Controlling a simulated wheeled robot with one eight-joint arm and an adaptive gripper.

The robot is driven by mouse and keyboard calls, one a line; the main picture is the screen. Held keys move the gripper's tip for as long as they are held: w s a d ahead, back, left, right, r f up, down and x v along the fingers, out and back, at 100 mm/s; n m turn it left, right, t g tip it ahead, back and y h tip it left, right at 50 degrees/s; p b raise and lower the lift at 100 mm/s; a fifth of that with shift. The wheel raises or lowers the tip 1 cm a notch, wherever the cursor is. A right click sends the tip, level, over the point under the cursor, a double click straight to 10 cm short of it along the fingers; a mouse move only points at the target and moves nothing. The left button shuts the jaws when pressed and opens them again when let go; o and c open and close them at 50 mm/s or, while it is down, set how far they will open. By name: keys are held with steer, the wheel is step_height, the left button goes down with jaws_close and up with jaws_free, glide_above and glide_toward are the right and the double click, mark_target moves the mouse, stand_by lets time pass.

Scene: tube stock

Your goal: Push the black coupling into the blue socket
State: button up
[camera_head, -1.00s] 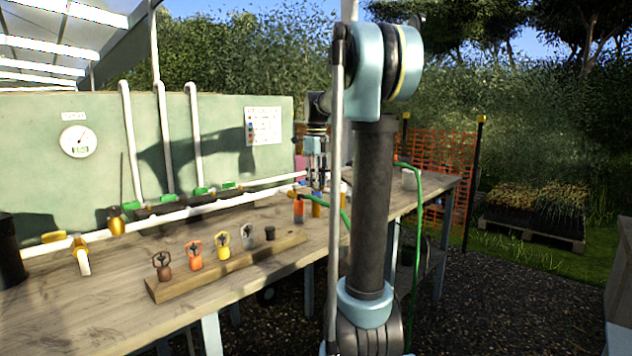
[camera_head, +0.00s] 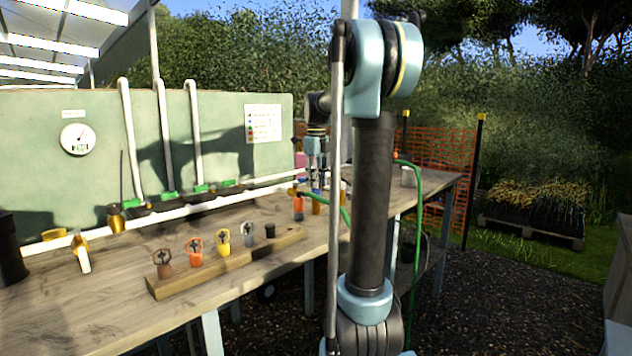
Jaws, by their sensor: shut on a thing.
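My gripper (camera_head: 316,181) is small and far off in the head view, pointing down over the back right part of the workbench. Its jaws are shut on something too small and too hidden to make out. Just below and beside it stand small upright orange and blue pieces; I cannot tell which is the blue socket. A short black piece (camera_head: 270,230), which looks like a coupling, sits at the right end of the wooden rack (camera_head: 180,288). My gripper is apart from it, farther back and to the right.
The rack also bears brown, orange, yellow and grey clip-like pieces (camera_head: 223,241). A white pipe with green fittings (camera_head: 201,189) runs along the green back panel (camera_head: 60,130). A green hose (camera_head: 419,215) hangs at the right. The bench top (camera_head: 100,320) is clear at front left.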

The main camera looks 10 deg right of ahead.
stand_by(0.3)
steer(key=o, duration=1.1)
steer(key=shift+f, duration=0.1)
